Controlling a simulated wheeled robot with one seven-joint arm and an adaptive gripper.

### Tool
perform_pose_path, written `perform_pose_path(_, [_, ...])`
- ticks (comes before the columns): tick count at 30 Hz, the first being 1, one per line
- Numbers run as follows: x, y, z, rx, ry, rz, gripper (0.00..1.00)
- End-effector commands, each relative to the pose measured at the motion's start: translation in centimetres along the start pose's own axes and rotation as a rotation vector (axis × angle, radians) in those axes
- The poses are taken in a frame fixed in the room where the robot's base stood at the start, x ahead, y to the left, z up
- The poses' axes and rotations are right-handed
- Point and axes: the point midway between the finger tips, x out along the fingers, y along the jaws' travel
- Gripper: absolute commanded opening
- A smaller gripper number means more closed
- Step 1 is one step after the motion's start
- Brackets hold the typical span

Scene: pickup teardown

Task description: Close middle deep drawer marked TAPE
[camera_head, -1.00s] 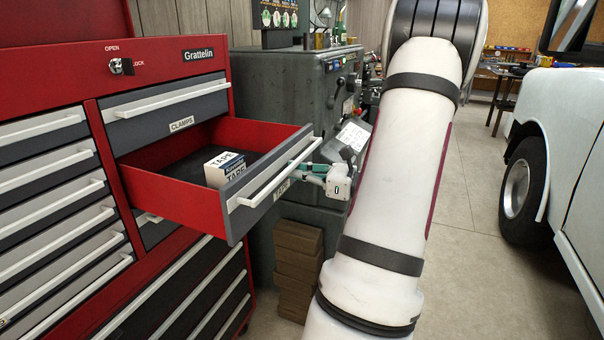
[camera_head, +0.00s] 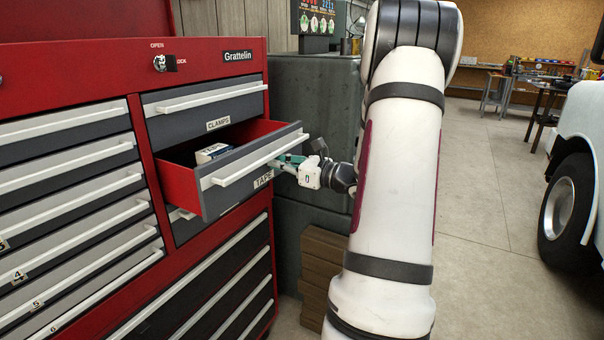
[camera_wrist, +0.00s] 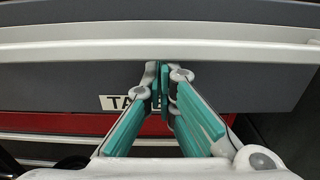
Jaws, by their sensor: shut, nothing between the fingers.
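The drawer marked TAPE (camera_head: 255,168) is partly open and sticks out of the red tool chest. It has a grey front, a pale bar handle and red inner sides. A white and blue box (camera_head: 212,153) lies inside it. My gripper (camera_head: 283,163) is shut and empty, at the right part of the drawer front. In the wrist view my gripper's teal fingers (camera_wrist: 161,80) are together at the grey drawer front (camera_wrist: 55,80), just below the pale handle (camera_wrist: 60,50) and beside the partly covered TAPE label (camera_wrist: 120,102). Whether the tips touch is hard to tell.
The CLAMPS drawer (camera_head: 206,104) above is closed. Shut drawers with pale handles (camera_head: 70,180) fill the chest's left side. A dark grey cabinet (camera_head: 310,95) and stacked brown boxes (camera_head: 322,265) stand right of the chest. A white vehicle (camera_head: 580,140) is at far right, with open floor between.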

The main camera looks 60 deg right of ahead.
Motion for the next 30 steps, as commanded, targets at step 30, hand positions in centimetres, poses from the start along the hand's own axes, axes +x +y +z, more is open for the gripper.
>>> perform_pose_path(30, [14.7,0.0,0.0,0.000,-0.001,0.000,0.00])
